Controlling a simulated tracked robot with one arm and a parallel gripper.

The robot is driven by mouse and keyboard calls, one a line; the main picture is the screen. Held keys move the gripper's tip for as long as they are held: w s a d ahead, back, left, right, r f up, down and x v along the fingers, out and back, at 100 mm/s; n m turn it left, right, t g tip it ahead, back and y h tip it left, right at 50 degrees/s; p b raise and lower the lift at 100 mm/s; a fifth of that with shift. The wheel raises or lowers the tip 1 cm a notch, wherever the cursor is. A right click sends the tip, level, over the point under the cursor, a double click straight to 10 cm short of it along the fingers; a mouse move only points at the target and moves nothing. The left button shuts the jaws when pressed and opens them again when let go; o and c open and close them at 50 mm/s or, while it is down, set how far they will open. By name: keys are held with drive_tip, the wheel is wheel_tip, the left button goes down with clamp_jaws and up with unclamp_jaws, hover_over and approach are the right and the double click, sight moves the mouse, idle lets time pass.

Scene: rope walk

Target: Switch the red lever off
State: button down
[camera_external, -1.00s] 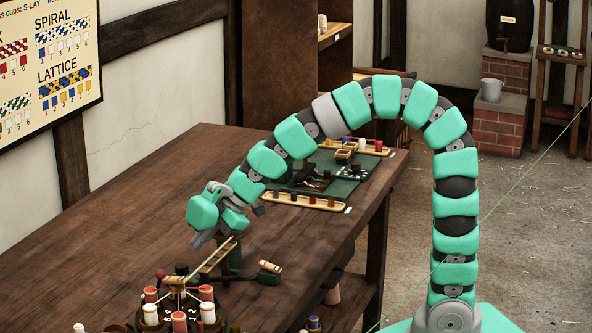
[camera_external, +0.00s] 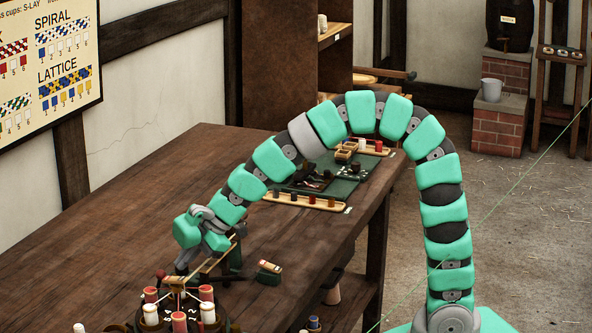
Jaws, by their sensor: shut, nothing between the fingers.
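A lever with a round red knob (camera_external: 161,274) stands at the back left of the braiding machine (camera_external: 180,310), at the near end of the bench. Its shaft is small and partly lost among the bobbins, so I cannot tell its setting. My gripper (camera_external: 180,264) is shut and empty, pointing down just above and to the right of the red knob. I cannot tell whether the fingertips touch it.
Red and white bobbins (camera_external: 206,293) stand around the machine. A wooden bar slants up behind my gripper. A small green block with a cream top (camera_external: 269,270) lies to the right. The left bench top (camera_external: 100,240) is clear.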

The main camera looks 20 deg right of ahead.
sight(160, 273)
drive_tip(key=shift+x, duration=1.8)
drive_tip(key=shift+w, duration=0.1)
drive_tip(key=shift+a+r, duration=0.1)
drive_tip(key=shift+r, duration=0.1)
drive_tip(key=shift+w+a+r+g+h+p, duration=0.2)
drive_tip(key=shift+w+a+g+h+p, duration=0.15)
drive_tip(key=shift+p, duration=0.7)
drive_tip(key=w+a+r+g+h+p, duration=0.1)
drive_tip(key=p, duration=0.2)
drive_tip(key=shift+m+p, duration=0.3)
drive_tip(key=w+a+g+h+p, duration=0.1)
drive_tip(key=h+p, duration=0.1)
drive_tip(key=shift+w+a+r+g+p, duration=0.15)
drive_tip(key=shift+w+g+p, duration=0.1)
drive_tip(key=shift+g+p, duration=0.1)
drive_tip(key=shift+w+a+m+g+h+p, duration=0.3)
drive_tip(key=shift+w+a+g+h+p, duration=0.4)
drive_tip(key=shift+g+h+p, duration=0.2)
